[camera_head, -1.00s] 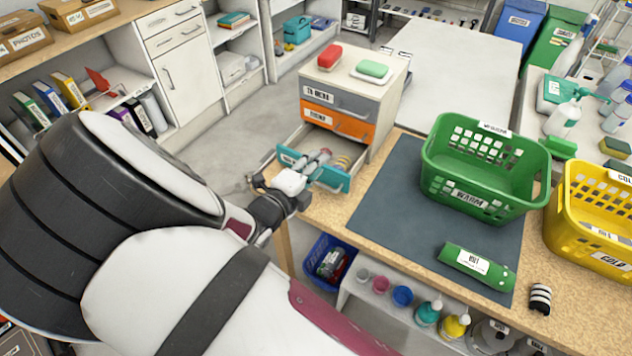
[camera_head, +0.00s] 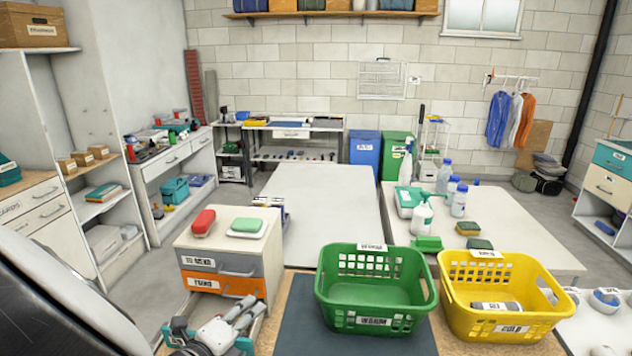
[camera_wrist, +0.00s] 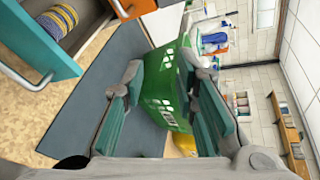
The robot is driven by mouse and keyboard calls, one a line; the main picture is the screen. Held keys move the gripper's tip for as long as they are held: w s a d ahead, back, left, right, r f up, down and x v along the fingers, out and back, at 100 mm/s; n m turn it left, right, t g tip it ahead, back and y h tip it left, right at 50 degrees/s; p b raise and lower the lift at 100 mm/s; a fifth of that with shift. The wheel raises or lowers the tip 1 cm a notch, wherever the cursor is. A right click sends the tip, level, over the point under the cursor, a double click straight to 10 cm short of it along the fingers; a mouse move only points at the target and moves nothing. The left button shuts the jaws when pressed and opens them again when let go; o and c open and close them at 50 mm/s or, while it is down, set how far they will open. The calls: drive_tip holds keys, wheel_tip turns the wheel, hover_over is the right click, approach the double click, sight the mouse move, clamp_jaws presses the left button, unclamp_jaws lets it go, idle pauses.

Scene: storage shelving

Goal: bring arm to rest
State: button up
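In the wrist view my gripper (camera_wrist: 162,75) shows two grey fingers with teal pads, spread apart with nothing between them. The green basket (camera_wrist: 182,75) lies in view beyond the fingers. In the head view part of my arm (camera_head: 40,310) fills the lower left corner, and the gripper end shows at the bottom edge, in front of the small drawer cabinet (camera_head: 236,262). Its fingertips are hard to make out there. An open teal-fronted drawer (camera_wrist: 55,62) holding striped rings (camera_wrist: 57,28) is beside the gripper in the wrist view.
A green basket (camera_head: 376,295) and a yellow basket (camera_head: 507,325) stand right of the cabinet. A red object (camera_head: 203,222) and a green-topped one (camera_head: 247,225) sit on the cabinet. White tables (camera_head: 325,205) with bottles stand behind. Shelving (camera_head: 85,225) is at left.

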drive_tip(key=s+d+r+m+g+h, duration=0.15)
drive_tip(key=d+r+m+g, duration=0.4)
drive_tip(key=d+m, duration=0.65)
drive_tip(key=s+d+r+m+g+h, duration=0.15)
drive_tip(key=d+r+m+g, duration=0.4)
drive_tip(key=d+m, duration=0.7)
drive_tip(key=s+d+r+m+t+y, duration=0.1)
drive_tip(key=s+d+r+m+y, duration=0.2)
drive_tip(key=s+m, duration=0.6)
drive_tip(key=s+d+r+m+t+y, duration=0.1)
drive_tip(key=s+d+r+m+y, duration=0.3)
drive_tip(key=m, duration=0.9)
drive_tip(key=s+d+r, duration=0.3)
drive_tip(key=s, duration=0.2)
drive_tip(key=shift+s+d+r, duration=0.3)
